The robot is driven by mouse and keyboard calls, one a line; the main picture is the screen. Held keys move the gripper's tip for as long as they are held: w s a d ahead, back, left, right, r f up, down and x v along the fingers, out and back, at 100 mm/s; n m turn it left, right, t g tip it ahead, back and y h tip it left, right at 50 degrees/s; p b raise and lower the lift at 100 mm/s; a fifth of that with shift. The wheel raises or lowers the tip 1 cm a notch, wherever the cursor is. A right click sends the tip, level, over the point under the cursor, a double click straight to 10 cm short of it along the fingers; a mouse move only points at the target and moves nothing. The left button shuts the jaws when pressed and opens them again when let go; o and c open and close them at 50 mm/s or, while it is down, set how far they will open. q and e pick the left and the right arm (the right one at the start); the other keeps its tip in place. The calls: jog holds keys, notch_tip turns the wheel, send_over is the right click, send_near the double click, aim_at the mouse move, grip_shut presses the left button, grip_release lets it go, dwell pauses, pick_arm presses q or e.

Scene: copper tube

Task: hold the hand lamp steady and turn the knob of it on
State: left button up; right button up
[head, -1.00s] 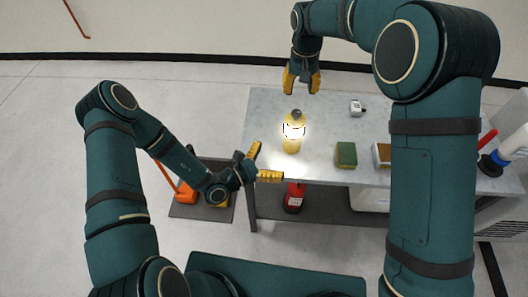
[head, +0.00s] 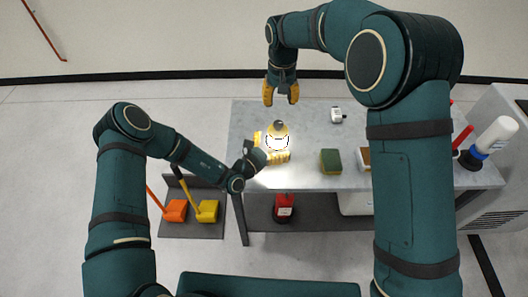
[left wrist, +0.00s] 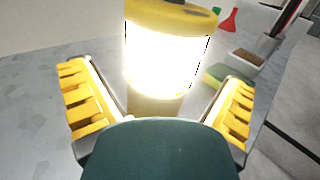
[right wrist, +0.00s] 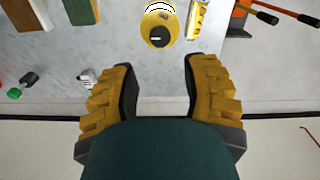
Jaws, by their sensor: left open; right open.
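The yellow hand lamp (head: 278,139) stands upright on the grey table (head: 240,113), its body glowing brightly. In the left wrist view the lamp (left wrist: 165,60) fills the space between my open left fingers (left wrist: 157,78), with gaps at both sides. In the head view my left gripper (head: 268,148) reaches around the lamp from the left. My right gripper (head: 281,94) is open and empty on the lamp's far side, fingers pointing toward it. In the right wrist view the lamp's yellow top with its dark knob (right wrist: 156,38) lies just beyond and between the right fingertips (right wrist: 160,72).
A green and yellow sponge (head: 331,161) lies right of the lamp. A small white item (head: 338,115) is at the back. A white bottle (head: 493,137) stands at the table's right end. A red container (head: 284,206) sits on the lower shelf.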

pick_arm(q)
jog(key=shift+x, duration=1.1)
